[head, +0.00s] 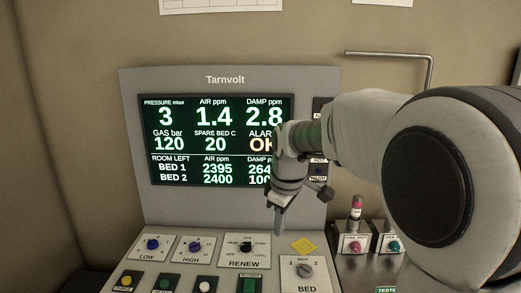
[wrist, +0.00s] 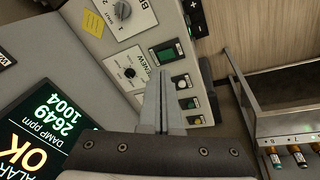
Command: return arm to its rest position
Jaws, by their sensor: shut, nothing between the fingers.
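My gripper (head: 279,221) is shut and empty in the head view. It points down in front of the Tarnvolt panel's screen (head: 205,132), above the sloped control desk, and my arm comes in from the right. In the wrist view the two fingers of my gripper (wrist: 163,75) lie together, over the desk's RENEW area. The RENEW knob (head: 246,246) and the BED selector knob (head: 304,270) show below the fingertips in the head view. The fingers look apart from the desk, though the exact gap cannot be told. My arm hides the screen's right edge.
LOW (head: 153,245) and HIGH (head: 195,246) knobs sit at the desk's left. A yellow note (head: 303,245) lies above the BED knob. A red-topped lamp (head: 356,207) stands at right. A bent metal rail (head: 430,72) is on the wall behind my arm.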

